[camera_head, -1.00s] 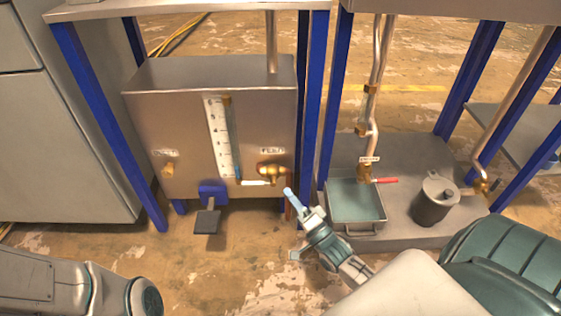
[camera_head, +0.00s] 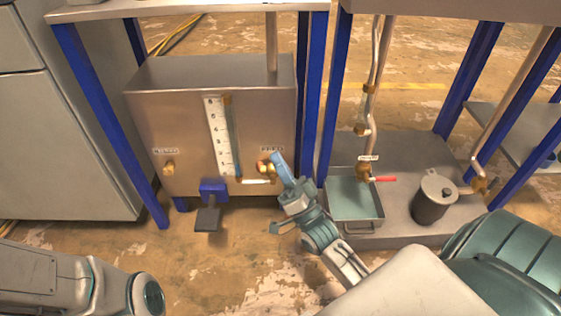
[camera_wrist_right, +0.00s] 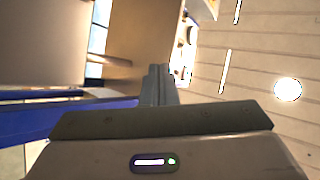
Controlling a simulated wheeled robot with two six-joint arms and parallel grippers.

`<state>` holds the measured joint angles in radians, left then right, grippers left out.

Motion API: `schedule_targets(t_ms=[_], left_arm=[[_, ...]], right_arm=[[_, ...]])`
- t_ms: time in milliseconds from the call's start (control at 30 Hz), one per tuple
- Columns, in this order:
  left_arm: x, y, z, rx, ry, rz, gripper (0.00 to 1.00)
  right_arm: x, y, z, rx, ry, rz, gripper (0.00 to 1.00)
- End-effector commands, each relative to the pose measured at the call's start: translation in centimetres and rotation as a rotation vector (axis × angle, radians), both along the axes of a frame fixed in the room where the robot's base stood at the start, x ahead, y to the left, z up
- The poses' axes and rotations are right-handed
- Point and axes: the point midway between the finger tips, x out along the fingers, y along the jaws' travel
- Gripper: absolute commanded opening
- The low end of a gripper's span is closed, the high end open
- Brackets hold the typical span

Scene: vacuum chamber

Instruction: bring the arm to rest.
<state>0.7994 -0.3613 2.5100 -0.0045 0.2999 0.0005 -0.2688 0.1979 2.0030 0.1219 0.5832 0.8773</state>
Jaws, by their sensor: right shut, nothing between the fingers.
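My right gripper (camera_head: 279,166) is in front of the metal tank, with its fingertips near the brass valve at the tank's lower right. In the head view I cannot tell whether the fingertips touch the valve. It is shut and empty; the closed fingers also show in the right wrist view (camera_wrist_right: 158,84). My right arm (camera_head: 330,245) reaches in from the lower right. My left arm (camera_head: 60,285) shows at the lower left, but its gripper is out of view.
The steel tank (camera_head: 180,110) with a sight gauge (camera_head: 218,135) stands between blue posts (camera_head: 311,100). A black pedal (camera_head: 208,218) sits below it. To the right are a tray (camera_head: 355,200), a red-handled valve (camera_head: 382,179) and a lidded pot (camera_head: 433,200). Bare floor (camera_head: 220,265) lies in front.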

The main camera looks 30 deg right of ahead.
Motion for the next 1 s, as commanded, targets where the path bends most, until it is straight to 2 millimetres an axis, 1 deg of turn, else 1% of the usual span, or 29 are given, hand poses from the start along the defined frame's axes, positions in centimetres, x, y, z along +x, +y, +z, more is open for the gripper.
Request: schedule_targets(t_ms=[100, 667, 767, 833, 967, 1000], left_arm=[[0.0, 0.0, 0.0, 0.0, 0.0, 0.0, 0.36], [0.1, 0.0, -0.1, 0.001, 0.004, 0.003, 0.36], [0.8, -0.1, -0.8, 0.008, 0.028, 0.018, 0.36], [1.7, -0.1, -1.9, 0.018, 0.059, 0.041, 0.36], [3.5, -0.3, -4.9, 0.052, 0.14, 0.095, 0.36], [4.0, -0.4, -5.9, 0.065, 0.164, 0.11, 0.36]], right_arm=[[-0.1, 0.1, 0.3, -0.006, -0.009, -0.006, 0.0], [-0.1, 0.1, 0.6, -0.009, -0.015, -0.009, 0.0], [-0.5, 0.4, 2.0, -0.027, -0.05, -0.03, 0.0], [-1.0, 0.8, 3.9, -0.054, -0.101, -0.063, 0.0], [-2.9, 1.8, 9.0, -0.123, -0.236, -0.165, 0.0], [-3.6, 2.1, 10.6, -0.144, -0.281, -0.203, 0.0]])
